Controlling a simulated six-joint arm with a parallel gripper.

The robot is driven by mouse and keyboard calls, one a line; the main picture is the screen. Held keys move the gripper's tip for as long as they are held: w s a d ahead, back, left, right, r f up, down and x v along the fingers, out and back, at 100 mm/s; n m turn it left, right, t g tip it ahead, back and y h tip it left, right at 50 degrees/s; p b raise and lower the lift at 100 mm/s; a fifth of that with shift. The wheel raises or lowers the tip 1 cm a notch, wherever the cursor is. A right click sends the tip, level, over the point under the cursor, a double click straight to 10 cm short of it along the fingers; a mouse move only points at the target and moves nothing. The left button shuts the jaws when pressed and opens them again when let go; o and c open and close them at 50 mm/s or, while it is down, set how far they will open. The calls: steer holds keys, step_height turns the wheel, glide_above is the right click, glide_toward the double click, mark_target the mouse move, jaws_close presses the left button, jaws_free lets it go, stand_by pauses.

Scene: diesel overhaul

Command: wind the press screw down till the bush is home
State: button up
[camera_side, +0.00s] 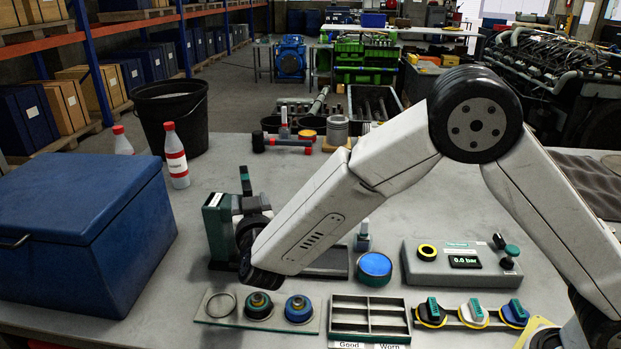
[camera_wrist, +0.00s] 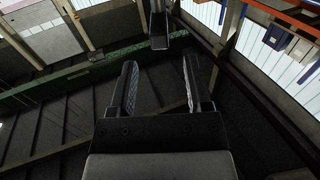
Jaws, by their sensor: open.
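The press (camera_side: 215,230) appears to be the teal-green frame with a white label on top, left of centre on the bench in the side view. My forearm and wrist cover much of it. A teal and black upright part (camera_side: 245,181) shows above the dark end of my arm; I cannot tell whether it is the press screw's handle. The bush and the screw's foot are hidden. My gripper (camera_wrist: 160,78) is open in the wrist view, with nothing between its fingers. A dark bar (camera_wrist: 158,30) shows beyond the fingertips; I cannot tell what it is.
A blue chest (camera_side: 85,235) stands at the left, with red-capped bottles (camera_side: 175,158) behind it. In front lie a plate with ringed parts (camera_side: 222,306) and a divided tray (camera_side: 368,318). A gauge box (camera_side: 460,265) reading 0.0 bar sits at the right.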

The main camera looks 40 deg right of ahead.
mark_target(246, 182)
steer(key=shift+w, duration=0.1)
steer(key=shift+x, duration=3.8)
steer(key=shift+f, duration=0.1)
steer(key=shift+c, duration=0.2)
jaws_close()
